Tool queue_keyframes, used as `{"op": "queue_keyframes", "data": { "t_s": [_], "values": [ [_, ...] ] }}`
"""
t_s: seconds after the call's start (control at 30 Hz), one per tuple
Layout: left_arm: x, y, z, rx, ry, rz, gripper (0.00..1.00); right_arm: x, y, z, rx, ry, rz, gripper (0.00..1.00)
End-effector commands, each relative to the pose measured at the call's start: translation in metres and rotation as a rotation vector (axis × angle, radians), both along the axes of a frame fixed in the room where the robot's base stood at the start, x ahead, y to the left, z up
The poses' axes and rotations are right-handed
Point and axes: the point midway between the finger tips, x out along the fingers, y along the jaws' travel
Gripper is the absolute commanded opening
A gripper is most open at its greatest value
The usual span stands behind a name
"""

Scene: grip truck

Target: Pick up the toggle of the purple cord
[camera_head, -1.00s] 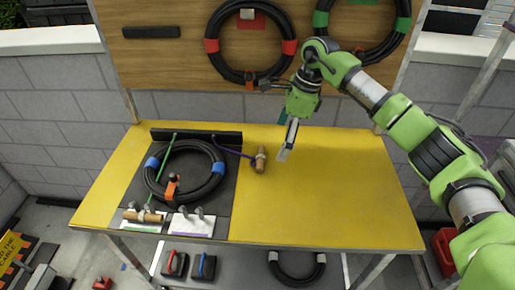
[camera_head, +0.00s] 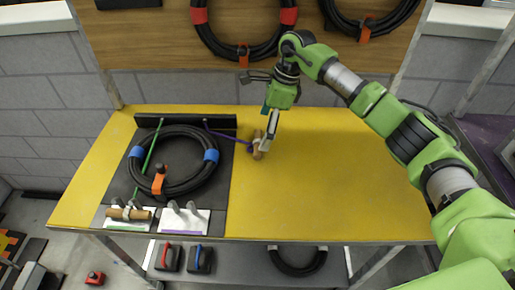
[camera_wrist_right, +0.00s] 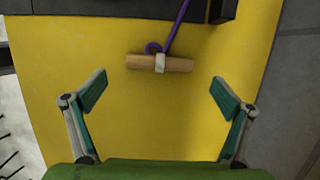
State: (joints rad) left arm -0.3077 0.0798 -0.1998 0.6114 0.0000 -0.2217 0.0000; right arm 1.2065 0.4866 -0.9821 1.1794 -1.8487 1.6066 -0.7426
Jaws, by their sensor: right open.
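The purple cord (camera_head: 225,134) runs from the black bar on the table to a wooden toggle (camera_head: 257,153) lying on the yellow table. In the right wrist view the toggle (camera_wrist_right: 180,63) lies crosswise with a white band at its middle, where the purple cord (camera_wrist_right: 178,25) ties on. My right gripper (camera_head: 271,128) is beside the toggle in the head view and partly covers it. In the right wrist view my right gripper (camera_wrist_right: 160,92) is open and empty, with the toggle ahead, between and beyond the fingertips. My left gripper is not in view.
A black cable coil (camera_head: 175,190) with blue bands lies on a dark mat left of the toggle. A green cord (camera_head: 150,152) leads to another toggle (camera_head: 129,213) on a white clip plate. The yellow table (camera_head: 330,185) is clear on the right. More coils hang behind.

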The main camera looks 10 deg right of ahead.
Motion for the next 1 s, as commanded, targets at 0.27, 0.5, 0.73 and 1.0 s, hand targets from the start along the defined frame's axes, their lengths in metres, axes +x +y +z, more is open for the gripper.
{"op": "queue_keyframes", "data": {
  "t_s": [0.27, 0.5, 0.73, 1.0],
  "values": [
    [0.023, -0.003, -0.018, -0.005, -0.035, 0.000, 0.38, 0.004, 0.011, -0.035, 0.001, 0.002, 0.001, 0.96],
    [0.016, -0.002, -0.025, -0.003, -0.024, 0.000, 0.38, 0.006, 0.015, -0.048, 0.000, -0.001, 0.000, 0.96],
    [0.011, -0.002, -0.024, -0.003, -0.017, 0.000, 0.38, 0.005, 0.015, -0.048, 0.000, 0.000, 0.000, 0.70],
    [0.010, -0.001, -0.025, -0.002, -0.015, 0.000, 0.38, 0.005, 0.015, -0.048, 0.000, 0.000, 0.000, 0.54]
  ]
}}
